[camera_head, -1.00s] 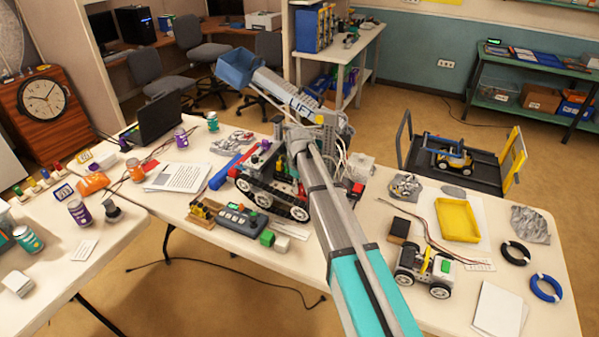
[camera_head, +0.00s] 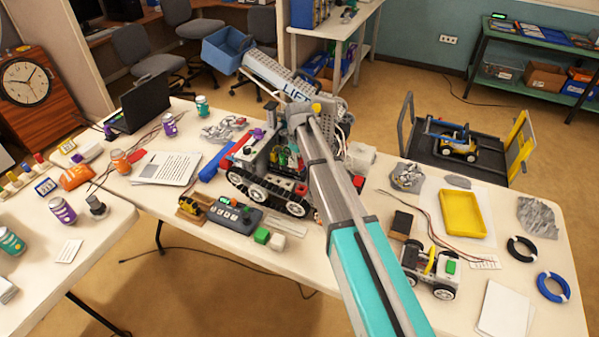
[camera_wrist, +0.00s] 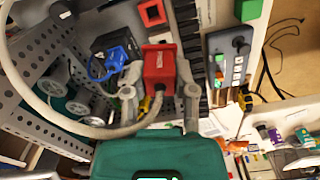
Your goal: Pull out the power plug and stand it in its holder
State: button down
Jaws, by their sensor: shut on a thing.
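The red power plug (camera_wrist: 160,68) is between the two grey fingers of my gripper (camera_wrist: 159,95) in the wrist view. My gripper is shut on it. A thick pale cable (camera_wrist: 38,92) loops round the left side and passes below the plug. I cannot tell whether the plug is still seated in a socket. A red square piece with a dark opening (camera_wrist: 152,12) is just above the plug; I cannot tell whether it is the holder. In the head view my arm hides the gripper and plug, over the tracked robot (camera_head: 268,188) on the table.
A blue connector (camera_wrist: 116,58) in a black block is left of the plug. A grey perforated frame (camera_wrist: 30,50) is at far left. A control box (camera_head: 236,213), a small white-wheeled car (camera_head: 431,269) and a yellow tray (camera_head: 463,212) surround the tracked robot on the table (camera_head: 385,300).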

jog(key=shift+s+a, duration=0.1)
jog(key=shift+f+b, duration=0.4)
jog(key=shift+b, duration=0.05)
jog(key=shift+w+d+f+n+b, duration=0.2)
jog(key=shift+f+n+b, duration=0.25)
jog(key=shift+f+b, duration=0.55)
jog(key=shift+w+d+f+n+b, duration=0.1)
jog(key=shift+d+f+n+b, duration=0.15)
jog(key=shift+f+n+b, duration=0.5)
jog(key=shift+w+d+f+n+b, duration=0.15)
jog(key=shift+d+f+n+b, duration=0.05)
jog(key=shift+f+b, duration=1)
jog(key=shift+f, duration=0.15)
jog(key=shift+f+b, duration=0.95)
jog(key=shift+b, duration=0.1)
jog(key=shift+f+b, duration=1)
jog(key=shift+b, duration=0.05)
dwell(0.4)
